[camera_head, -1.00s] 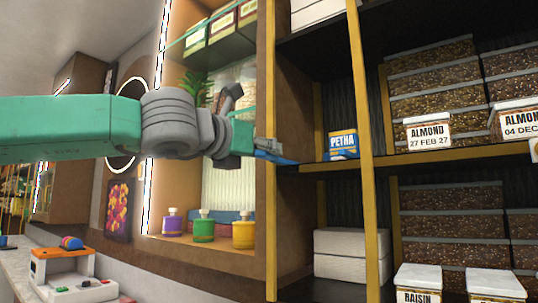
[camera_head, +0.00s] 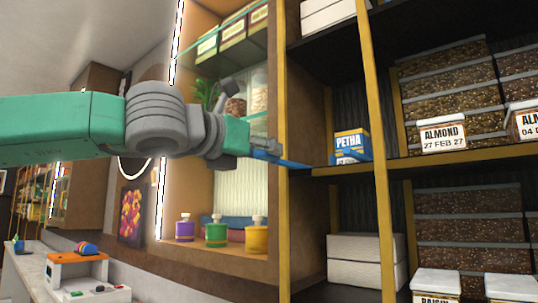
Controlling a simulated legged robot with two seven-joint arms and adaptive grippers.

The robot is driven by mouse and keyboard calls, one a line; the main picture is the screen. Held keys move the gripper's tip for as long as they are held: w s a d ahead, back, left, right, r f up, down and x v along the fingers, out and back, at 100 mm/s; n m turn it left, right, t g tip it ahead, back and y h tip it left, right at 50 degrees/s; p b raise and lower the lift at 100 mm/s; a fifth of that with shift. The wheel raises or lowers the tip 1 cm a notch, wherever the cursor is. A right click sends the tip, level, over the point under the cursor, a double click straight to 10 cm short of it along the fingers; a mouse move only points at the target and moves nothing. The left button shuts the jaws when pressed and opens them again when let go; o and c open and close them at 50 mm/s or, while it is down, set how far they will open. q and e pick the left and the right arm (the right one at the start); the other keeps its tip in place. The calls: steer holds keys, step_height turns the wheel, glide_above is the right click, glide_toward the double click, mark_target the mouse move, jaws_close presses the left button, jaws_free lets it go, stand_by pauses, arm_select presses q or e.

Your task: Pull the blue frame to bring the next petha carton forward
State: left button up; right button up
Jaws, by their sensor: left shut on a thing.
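A blue and white carton marked PETHA (camera_head: 351,146) stands upright on the middle shelf, in the narrow bay between two yellow posts. It is close to the shelf's front edge. A flat blue frame (camera_head: 284,160) sticks out of this bay to the left, past the left post. My left gripper (camera_head: 262,152) is shut on the frame's outer end. Its fingers are small in the picture and partly hidden. The frame's inner part is hidden behind the post and the carton. My right gripper is not in view.
The yellow left post (camera_head: 282,220) stands close beside my gripper. White boxes (camera_head: 366,260) lie on the shelf below. Several coloured jars (camera_head: 216,234) stand in the niche below my arm.

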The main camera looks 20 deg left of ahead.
arm_select(q)
steer(key=shift+v, duration=2.75)
steer(key=o, duration=2)
steer(key=shift+a, duration=0.2)
steer(key=v, duration=0.8)
